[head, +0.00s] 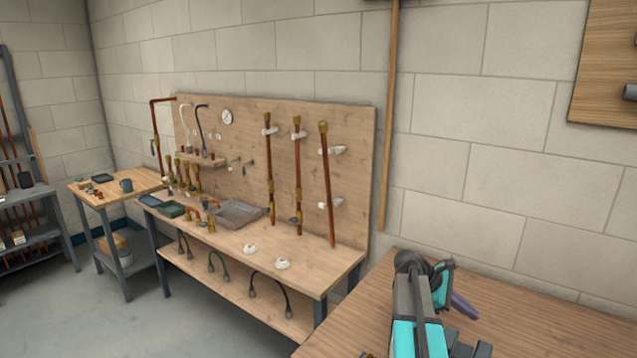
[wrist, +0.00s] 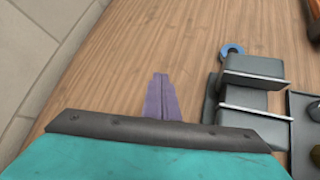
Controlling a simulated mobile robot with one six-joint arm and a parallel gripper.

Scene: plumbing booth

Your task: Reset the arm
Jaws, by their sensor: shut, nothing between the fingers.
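My gripper (wrist: 161,82) shows in the wrist view as two purple fingers lying side by side, shut with nothing between them. They are above a brown wooden tabletop (wrist: 110,70). In the head view my gripper (head: 467,308) is at the lower right, over the same wooden table (head: 560,325), just beyond my teal and grey arm. The arm is folded and hides part of the table. I cannot tell the exact height of the fingertips above the wood.
A grey stepped metal fixture (wrist: 255,85) stands right of my fingers, with a blue ring (wrist: 232,50) behind it and a dark tray (wrist: 303,125) beside it. A workbench (head: 315,262) with a pipe-hung backboard (head: 350,130) stands left. The tabletop left of my fingers is clear.

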